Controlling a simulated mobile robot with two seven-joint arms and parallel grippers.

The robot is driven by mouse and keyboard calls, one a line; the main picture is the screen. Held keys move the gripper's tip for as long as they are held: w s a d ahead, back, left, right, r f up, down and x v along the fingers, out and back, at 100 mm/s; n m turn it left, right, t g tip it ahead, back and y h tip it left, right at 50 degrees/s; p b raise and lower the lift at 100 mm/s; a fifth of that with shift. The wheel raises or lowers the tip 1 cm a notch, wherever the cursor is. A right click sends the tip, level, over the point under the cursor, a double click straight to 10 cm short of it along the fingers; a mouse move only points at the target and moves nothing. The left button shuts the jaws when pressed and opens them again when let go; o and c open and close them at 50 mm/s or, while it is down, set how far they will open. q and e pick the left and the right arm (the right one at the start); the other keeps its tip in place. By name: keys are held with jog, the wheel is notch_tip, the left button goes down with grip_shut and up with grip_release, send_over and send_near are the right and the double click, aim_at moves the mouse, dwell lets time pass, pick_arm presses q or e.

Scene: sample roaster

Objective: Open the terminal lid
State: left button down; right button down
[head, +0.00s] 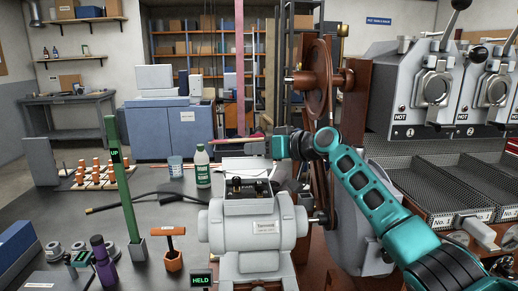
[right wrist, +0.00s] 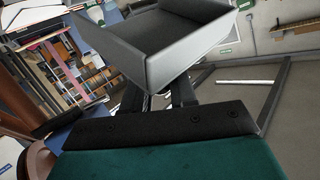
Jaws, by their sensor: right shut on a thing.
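The grey motor (head: 254,232) stands at the front middle of the bench. The terminal box on its top is uncovered, and a dark terminal block (head: 247,187) shows inside. My right gripper (head: 269,146) is above and behind the motor, its arm coming in from the right. It is shut on a grey lid (head: 240,148), held clear above the box. In the right wrist view the lid (right wrist: 165,45) is a shallow, open-sided grey tray, tilted, with the dark fingers at its lower edge. The exact grip is partly hidden. My left gripper is not seen.
A green post (head: 122,180) marked UP and an orange-handled tool (head: 173,250) stand left of the motor. A white-green bottle (head: 202,166) is behind. A brown wheel (head: 318,80) and roasters (head: 415,90) crowd the right.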

jog(key=shift+r, duration=0.4)
jog(key=c, duration=1.2)
grip_release()
jog(key=shift+w, duration=0.1)
jog(key=shift+o, duration=1)
jog(key=shift+f, duration=0.2)
jog(key=v, duration=1.3)
jog(key=shift+b, duration=0.45)
